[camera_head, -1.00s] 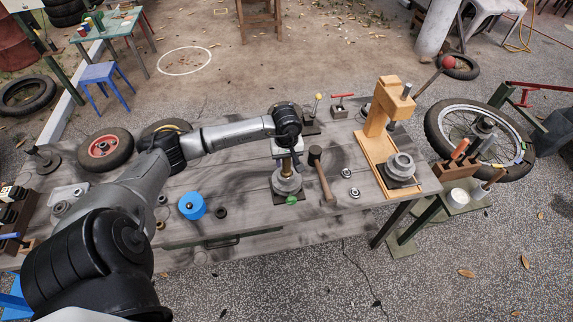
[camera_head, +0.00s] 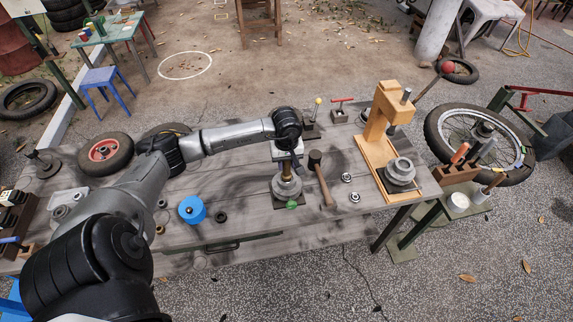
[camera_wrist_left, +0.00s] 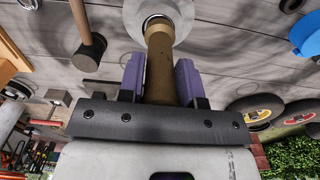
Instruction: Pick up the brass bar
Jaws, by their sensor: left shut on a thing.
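The brass bar (camera_head: 286,172) stands upright in the round stepped metal holder (camera_head: 286,188) on the workbench. My left gripper (camera_head: 287,163) comes down over the bar from above, small in the head view. In the left wrist view the brass bar (camera_wrist_left: 160,68) lies between the purple finger pads of my left gripper (camera_wrist_left: 160,75), which is shut on it. The bar's far end meets the pale round holder (camera_wrist_left: 160,18); I cannot tell how deep it sits in it. My right gripper is not in view.
A mallet (camera_head: 320,178) lies just right of the holder. A blue cylinder (camera_head: 192,208) stands to the left. A wooden press stand (camera_head: 381,120) rises at the right. Small rings lie between mallet and stand. The bench front edge is close by.

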